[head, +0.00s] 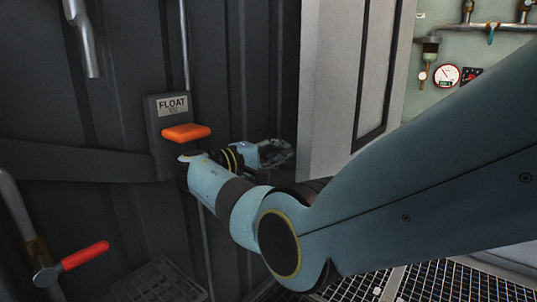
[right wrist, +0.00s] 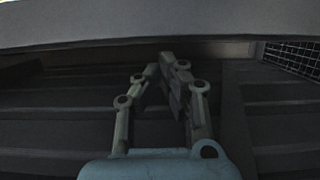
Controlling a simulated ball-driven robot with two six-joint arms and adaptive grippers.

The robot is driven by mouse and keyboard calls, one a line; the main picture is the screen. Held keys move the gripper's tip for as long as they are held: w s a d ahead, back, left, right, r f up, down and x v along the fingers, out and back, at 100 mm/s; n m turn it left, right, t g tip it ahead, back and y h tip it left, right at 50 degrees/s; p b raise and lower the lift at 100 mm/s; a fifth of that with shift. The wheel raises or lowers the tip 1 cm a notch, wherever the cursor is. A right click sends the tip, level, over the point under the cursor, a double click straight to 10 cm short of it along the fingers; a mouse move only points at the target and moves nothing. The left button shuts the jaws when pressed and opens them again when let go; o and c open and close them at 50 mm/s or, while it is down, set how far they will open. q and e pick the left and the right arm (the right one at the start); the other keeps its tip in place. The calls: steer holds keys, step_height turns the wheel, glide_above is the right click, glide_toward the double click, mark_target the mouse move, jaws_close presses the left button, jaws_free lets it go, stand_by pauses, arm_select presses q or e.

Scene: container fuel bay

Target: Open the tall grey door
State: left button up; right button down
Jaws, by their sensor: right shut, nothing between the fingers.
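The tall grey door (head: 338,85) is a pale grey panel in the upper middle of the head view, with a dark seal strip along its right part. It stands at an angle to the dark ribbed wall, and the space beyond its right edge is visible. My right gripper (head: 280,153) is at the lower left edge of the door, close to the dark wall. Whether it touches the door cannot be told. In the right wrist view the fingers (right wrist: 168,65) are together and empty, below a pale band (right wrist: 150,25) that looks like the door. My left gripper is out of view.
An orange handle (head: 186,132) under a FLOAT label (head: 173,105) sticks out of the dark wall (head: 130,215). A red lever (head: 85,254) is at lower left. Gauges (head: 446,75) and pipes hang on the pale green wall at right. Black grating (head: 420,283) covers the floor.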

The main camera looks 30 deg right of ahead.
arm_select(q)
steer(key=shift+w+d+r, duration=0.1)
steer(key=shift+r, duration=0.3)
arm_select(e)
steer(key=d, duration=0.4)
steer(key=shift+w, duration=0.25)
